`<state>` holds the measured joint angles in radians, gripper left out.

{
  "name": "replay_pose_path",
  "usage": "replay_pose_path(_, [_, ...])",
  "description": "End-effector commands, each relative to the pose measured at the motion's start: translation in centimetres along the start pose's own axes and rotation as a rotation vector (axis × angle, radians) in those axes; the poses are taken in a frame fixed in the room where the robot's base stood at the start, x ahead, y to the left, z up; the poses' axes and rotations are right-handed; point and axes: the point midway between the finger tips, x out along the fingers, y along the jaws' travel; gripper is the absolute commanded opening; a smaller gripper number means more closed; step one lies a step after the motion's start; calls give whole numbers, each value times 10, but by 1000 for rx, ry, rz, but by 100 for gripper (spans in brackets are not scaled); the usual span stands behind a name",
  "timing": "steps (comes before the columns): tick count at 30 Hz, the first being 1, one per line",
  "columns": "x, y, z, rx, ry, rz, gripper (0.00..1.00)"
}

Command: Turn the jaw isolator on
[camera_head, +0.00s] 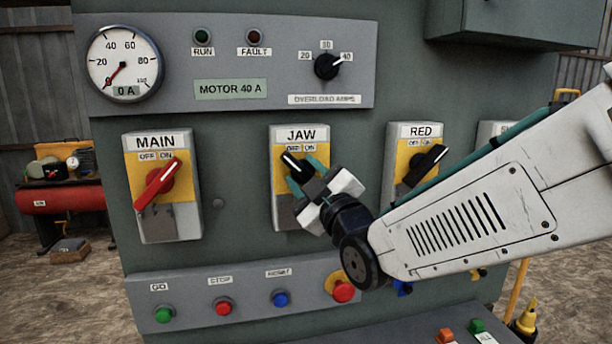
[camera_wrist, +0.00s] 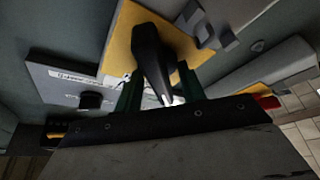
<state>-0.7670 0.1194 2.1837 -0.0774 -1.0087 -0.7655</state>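The JAW isolator (camera_head: 286,207) is a grey box with a yellow plate marked OFF and ON, in the middle of the panel in the head view. Its black handle (camera_head: 293,166) has a white pointer line and tilts up to the left, toward OFF. My gripper (camera_head: 308,175) is at this handle, coming from the lower right. In the wrist view, the black handle (camera_wrist: 150,55) reaches down between my two green fingers (camera_wrist: 162,95), one on each side. I cannot tell whether both fingers touch it. The gripper partly hides the handle and the lower box.
The MAIN isolator (camera_head: 160,184) with a red handle is to the left, and the RED isolator (camera_head: 417,165) to the right, partly behind my arm. A row of buttons, with a red stop button (camera_head: 223,307), is below. The overload dial (camera_head: 327,66) is above.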

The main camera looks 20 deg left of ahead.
Motion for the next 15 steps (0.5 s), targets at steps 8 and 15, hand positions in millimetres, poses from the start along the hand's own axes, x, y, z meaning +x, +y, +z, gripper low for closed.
replay_pose_path(8, [1, 0, 0, 0, 0, 0, 26])
replay_pose_path(15, [0, 0, 0, 1, 0, 0, 0])
